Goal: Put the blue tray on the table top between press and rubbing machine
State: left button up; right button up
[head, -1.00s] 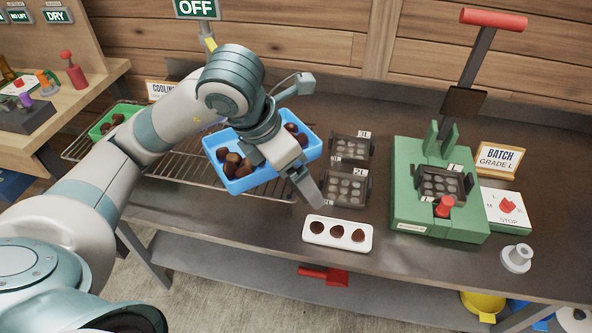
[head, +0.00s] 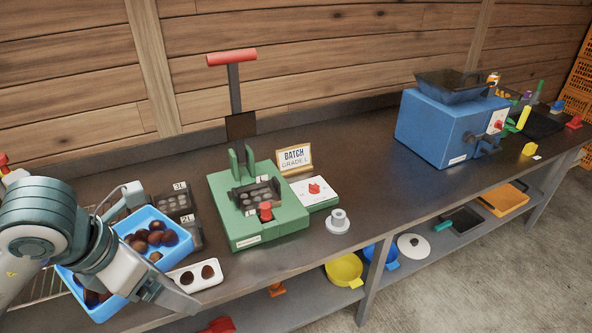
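The blue tray (head: 172,256) is at the lower left and holds several brown chestnuts. My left gripper (head: 150,286) is over its front right side and appears shut on its wall; the fingertips are partly hidden. The tray looks raised, covering part of the 2L plate and the white sample tray. The green press (head: 258,222), with a red-handled lever, stands to the right of the tray. The blue rubbing machine (head: 440,130), with a dark hopper, stands farther right. Bare table top (head: 375,190) lies between them. My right gripper is out of view.
A BATCH sign (head: 295,158), a white box with a red knob (head: 315,191) and a grey flanged piece (head: 339,222) stand just right of the press. A white sample tray (head: 210,274) lies at the front edge. Yellow and blue bowls sit on the lower shelf.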

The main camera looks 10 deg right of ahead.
pick_arm(q)
jog(key=shift+d+f+m, duration=0.25)
jog(key=shift+f+m, duration=0.15)
jog(key=shift+m, duration=0.2)
jog(key=shift+s+d+f+m+g+h, duration=0.1)
jog(key=shift+d+f+m+g+h, duration=0.15)
jog(key=shift+f+m+g, duration=0.5)
notch_tip(320, 180, down, 14)
jog(key=s+m+g+y, duration=0.2)
jog(key=m+g, duration=0.4)
jog(key=m, duration=1.4)
jog(key=s+a+f+m+y, duration=0.1)
jog(key=a+f+m, duration=0.3)
jog(key=a, duration=0.3)
jog(key=shift+f+y, duration=0.35)
jog(key=shift+f, duration=0.15)
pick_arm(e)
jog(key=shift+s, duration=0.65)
